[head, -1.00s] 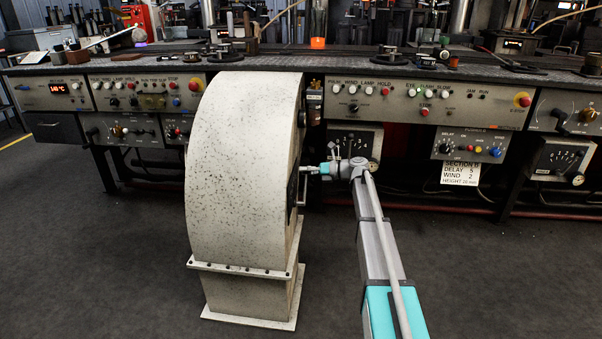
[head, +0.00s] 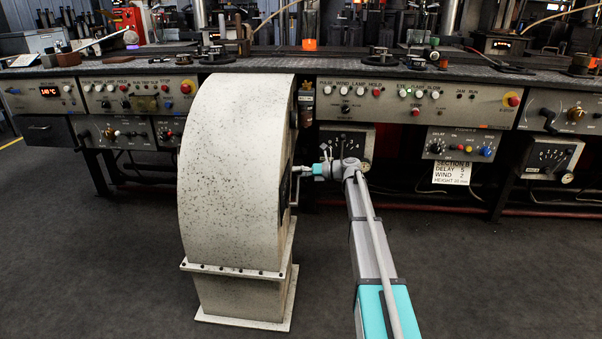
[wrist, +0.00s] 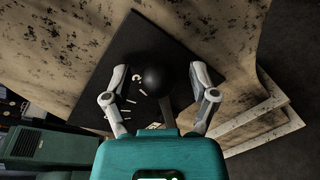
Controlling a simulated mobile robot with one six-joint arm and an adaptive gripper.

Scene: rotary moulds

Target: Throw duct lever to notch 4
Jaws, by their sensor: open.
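The duct (head: 235,165) is a tall speckled off-white housing with a curved top, standing on a flanged foot. On its right side is a dark plate (wrist: 128,50) with white notch marks and a numeral too small to read surely. The duct lever's round black knob (wrist: 155,80) stands in front of this plate, with its shaft (wrist: 166,108) partly visible below. My gripper (wrist: 160,70) is open, one finger on each side of the knob, with visible gaps. In the head view my gripper (head: 308,171) is at the duct's right face; the knob is hard to make out there.
A long workbench (head: 400,66) with control panels runs behind the duct. A placard (head: 452,174) reads Section B, delay 5, wind 2. A gauge box (head: 347,142) is just behind my gripper. The floor (head: 500,270) at right is clear.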

